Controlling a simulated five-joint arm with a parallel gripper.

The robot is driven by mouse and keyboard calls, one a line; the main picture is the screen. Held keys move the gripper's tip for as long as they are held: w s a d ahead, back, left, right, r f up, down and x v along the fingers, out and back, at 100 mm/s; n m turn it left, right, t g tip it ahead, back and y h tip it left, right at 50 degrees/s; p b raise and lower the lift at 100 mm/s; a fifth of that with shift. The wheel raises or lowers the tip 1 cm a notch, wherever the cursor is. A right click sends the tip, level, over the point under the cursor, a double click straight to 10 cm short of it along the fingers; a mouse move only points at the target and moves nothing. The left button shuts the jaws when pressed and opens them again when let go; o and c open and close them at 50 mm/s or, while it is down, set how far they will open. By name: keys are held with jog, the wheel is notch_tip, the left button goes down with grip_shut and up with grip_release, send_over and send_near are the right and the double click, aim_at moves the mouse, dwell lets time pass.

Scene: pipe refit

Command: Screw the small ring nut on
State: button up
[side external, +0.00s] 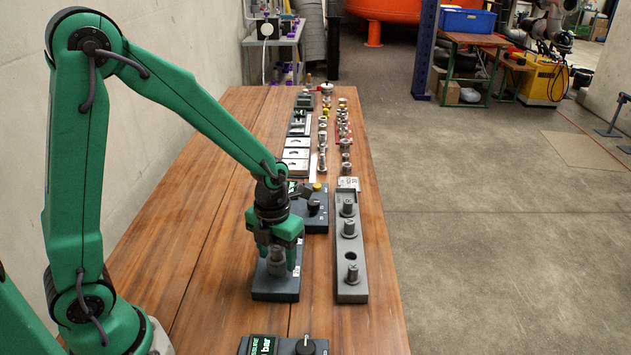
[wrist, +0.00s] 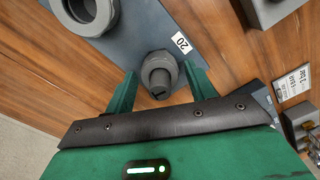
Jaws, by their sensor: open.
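A grey threaded fitting with a ring-shaped collar (wrist: 158,66) stands upright on a dark base plate marked 20 (wrist: 150,30) in the wrist view; a darker end faces the camera. I cannot tell whether the collar is the small ring nut. In the side view the same fitting (side external: 277,268) stands on the dark base plate (side external: 275,291). My gripper (side external: 278,258) is pointed down over it. In the wrist view my gripper (wrist: 160,71) is open, with a green finger on each side of the fitting. Contact with the fingers is not clear.
A dark unit with a knob (side external: 313,208) is behind, another (side external: 305,345) in front. A larger grey ring (wrist: 66,22) is at upper left. Several metal fittings (side external: 323,135) line the back.

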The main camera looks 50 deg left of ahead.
jog(key=n, duration=0.4)
jog(key=shift+n, duration=1)
jog(key=n, duration=0.2)
jog(key=shift+n, duration=2)
jog(key=shift+n, duration=0.6)
jog(key=n, duration=0.4)
jog(key=shift+n, duration=0.4)
